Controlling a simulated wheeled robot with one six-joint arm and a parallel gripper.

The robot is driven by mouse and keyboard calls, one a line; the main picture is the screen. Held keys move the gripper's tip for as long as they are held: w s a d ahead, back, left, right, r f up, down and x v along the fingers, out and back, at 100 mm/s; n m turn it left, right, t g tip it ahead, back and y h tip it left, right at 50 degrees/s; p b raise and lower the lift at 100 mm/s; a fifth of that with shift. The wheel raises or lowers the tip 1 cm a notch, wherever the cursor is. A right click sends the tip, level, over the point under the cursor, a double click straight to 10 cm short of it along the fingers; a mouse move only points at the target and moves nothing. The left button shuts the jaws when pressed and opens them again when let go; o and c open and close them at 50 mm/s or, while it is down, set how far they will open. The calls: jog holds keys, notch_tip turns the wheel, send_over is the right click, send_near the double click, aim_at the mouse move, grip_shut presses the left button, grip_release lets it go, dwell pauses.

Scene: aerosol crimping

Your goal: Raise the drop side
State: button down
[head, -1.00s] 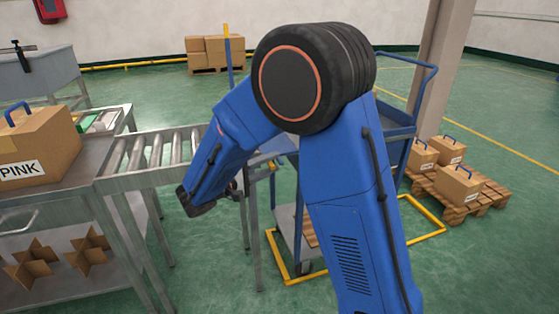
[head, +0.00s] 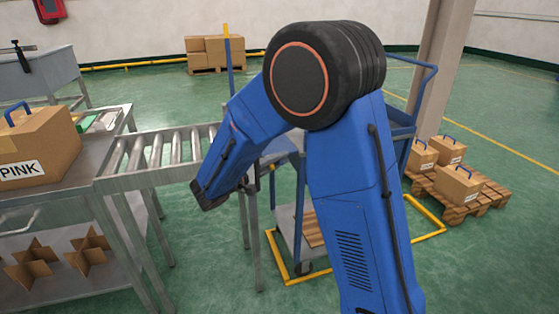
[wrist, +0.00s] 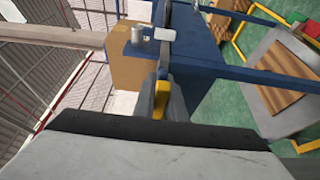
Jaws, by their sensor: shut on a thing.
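The blue drop side (wrist: 192,70) fills the middle of the wrist view as a flat panel, with a yellow grip (wrist: 160,85) at its near end. My gripper (wrist: 160,98) is shut on the yellow grip, its grey fingers close around it. In the head view part of the blue panel (head: 281,147) shows just right of my forearm, beside the trolley. My fingers are mostly hidden behind my forearm there. How far the panel is tilted cannot be told.
The trolley has a blue push handle (head: 434,85) and a grey lower deck (head: 285,218). A roller conveyor (head: 160,155) lies close left of my forearm. A pallet (head: 480,200) with several cartons stands at right. A yellow floor frame (head: 298,277) surrounds the trolley.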

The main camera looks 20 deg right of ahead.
jog(key=d+r+m+g+y, duration=0.2)
jog(key=d+r+m+y, duration=0.2)
jog(key=y, duration=1.1)
jog(key=shift+d+r, duration=1.15)
jog(key=shift+r, duration=0.25)
jog(key=c, duration=1.8)
grip_release()
jog(key=shift+r, duration=0.1)
